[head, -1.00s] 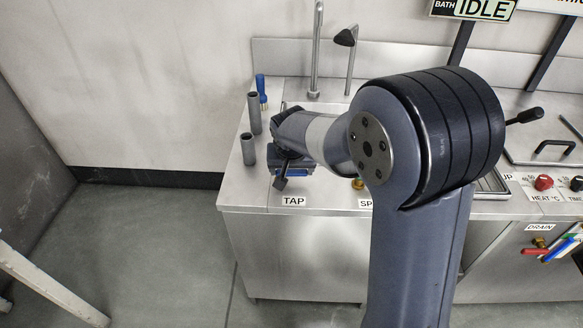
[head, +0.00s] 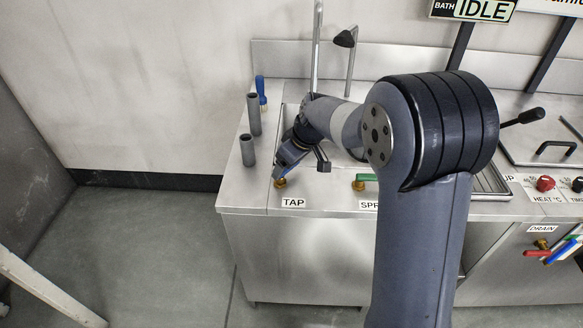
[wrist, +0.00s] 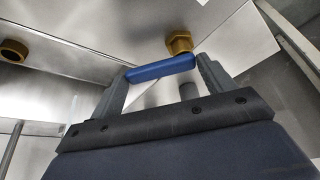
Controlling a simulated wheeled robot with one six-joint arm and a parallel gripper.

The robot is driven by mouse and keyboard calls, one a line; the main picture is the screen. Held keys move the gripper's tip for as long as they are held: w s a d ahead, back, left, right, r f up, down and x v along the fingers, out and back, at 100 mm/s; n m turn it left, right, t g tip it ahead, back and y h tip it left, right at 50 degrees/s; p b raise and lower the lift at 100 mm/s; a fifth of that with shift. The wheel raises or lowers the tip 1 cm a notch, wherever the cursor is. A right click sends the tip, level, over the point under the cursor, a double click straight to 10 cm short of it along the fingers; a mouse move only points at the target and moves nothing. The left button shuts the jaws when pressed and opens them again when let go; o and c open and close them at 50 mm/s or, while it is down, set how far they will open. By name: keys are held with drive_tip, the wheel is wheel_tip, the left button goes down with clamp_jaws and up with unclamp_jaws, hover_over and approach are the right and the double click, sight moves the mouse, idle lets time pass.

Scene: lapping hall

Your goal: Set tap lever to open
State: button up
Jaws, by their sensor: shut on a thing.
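The tap lever (wrist: 160,68) is a blue bar in the wrist view, beside its brass fitting (wrist: 179,42). My gripper (wrist: 163,72) has one finger at each end of the bar and is shut on it. In the head view my gripper (head: 284,166) is low over the front left of the steel counter, just behind the TAP label (head: 293,202). The brass fitting (head: 280,183) shows below the fingers there. The lever is mostly hidden by my gripper in that view.
Two grey tubes (head: 254,114) and a blue-handled brush (head: 261,90) stand left of my gripper. The green spray lever (head: 366,178) is to the right. A tall spout (head: 316,45) rises behind the sink. A bath with a black handle (head: 553,147) is further right.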

drive_tip(key=n, duration=0.1)
drive_tip(key=n+g, duration=0.1)
drive_tip(key=n+b, duration=0.1)
drive_tip(key=shift+w+a+n+y, duration=0.3)
drive_tip(key=shift+w+a, duration=0.05)
drive_tip(key=shift+w, duration=0.05)
drive_tip(key=shift+w+a+n+g, duration=0.2)
drive_tip(key=shift+n+g, duration=0.25)
drive_tip(key=shift+n, duration=0.5)
drive_tip(key=shift+w+a+n+g, duration=0.15)
drive_tip(key=shift+n+g, duration=0.3)
drive_tip(key=shift+n, duration=0.5)
drive_tip(key=shift+s+a, duration=0.1)
drive_tip(key=o, duration=1.4)
drive_tip(key=p+v, duration=0.1)
drive_tip(key=v, duration=0.9)
drive_tip(key=shift+d+r, duration=0.25)
drive_tip(key=shift+r, duration=0.1)
drive_tip(key=shift+f, duration=0.1)
